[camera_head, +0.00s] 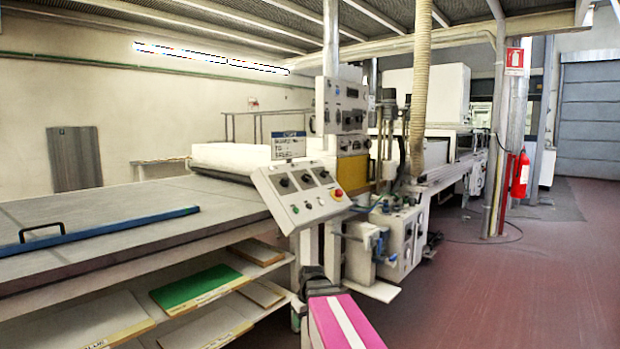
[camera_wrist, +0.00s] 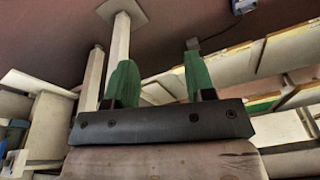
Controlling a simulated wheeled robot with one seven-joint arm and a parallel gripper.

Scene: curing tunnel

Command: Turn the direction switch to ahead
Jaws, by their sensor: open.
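A sloped light-grey control panel (camera_head: 298,208) stands at the front end of the machine, in the middle of the head view. Its face has a row of dark rotary knobs (camera_head: 307,179) with small labels, and a red stop button (camera_head: 338,193) at its right. The labels are too small to read, so I cannot tell which knob is the direction switch or where it points. My gripper (camera_wrist: 159,75) shows in the wrist view with two green fingers spread apart and nothing between them. The panel's knobs are not recognisable in the wrist view.
A long grey table (camera_head: 110,225) with a blue bar (camera_head: 110,237) lies left of the panel, above shelves holding boards, one green (camera_head: 195,287). A taller instrument cabinet (camera_head: 342,105) rises behind the panel. A grey box (camera_head: 402,240) stands at its right. Reddish floor (camera_head: 530,270) is open at right.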

